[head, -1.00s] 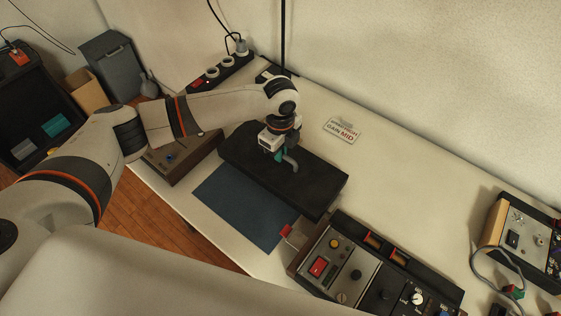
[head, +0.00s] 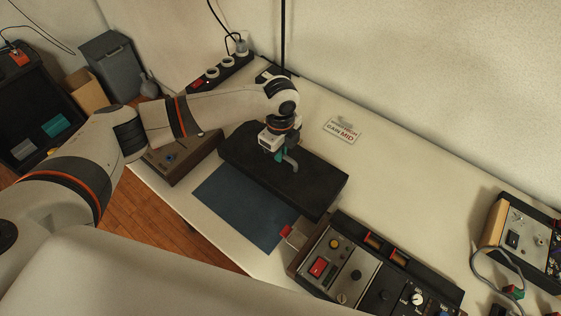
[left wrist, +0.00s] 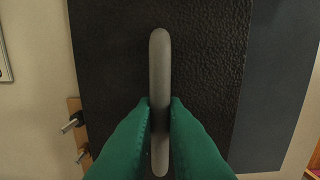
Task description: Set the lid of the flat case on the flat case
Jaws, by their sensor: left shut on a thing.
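The lid of the flat case is a wide black slab (head: 315,188) with a leathery top and a grey bar handle; it lies level in the middle of the head view. In the left wrist view the lid (left wrist: 205,60) fills the centre, with its handle (left wrist: 159,65) running up the picture. My left gripper (left wrist: 159,125) has its green fingers shut on the handle; it also shows in the head view (head: 282,157). I cannot tell the flat case apart below the lid. My right gripper is not in view.
A blue mat (head: 235,208) lies at the lid's near side. A control box (head: 345,268) with a red switch stands close at the right. A brown box (head: 187,160) stands at the left, a power strip (head: 222,70) behind. A label card (head: 342,131) lies on bare table.

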